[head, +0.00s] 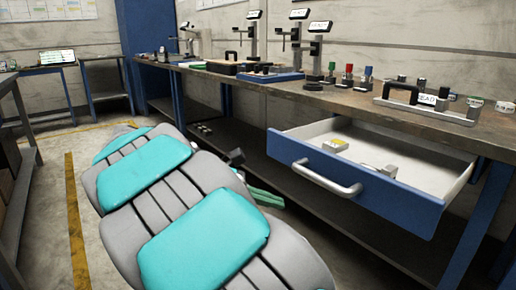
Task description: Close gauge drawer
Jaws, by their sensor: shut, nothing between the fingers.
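The gauge drawer (352,195) is pulled out from under the workbench on the right in the head view. It has a blue front, a pale inside and a silver bar handle (327,180). A small yellow-topped piece (335,145) and a small metal piece (389,171) lie inside it. My grey and teal arm fills the lower middle, left of the drawer.
The workbench (440,126) carries gauge stands (316,50), a blue tray (272,76), red, green and blue-topped pieces and a handled metal block (428,100). A lower shelf (300,190) runs beneath. Floor with yellow lines (75,220) lies open to the left.

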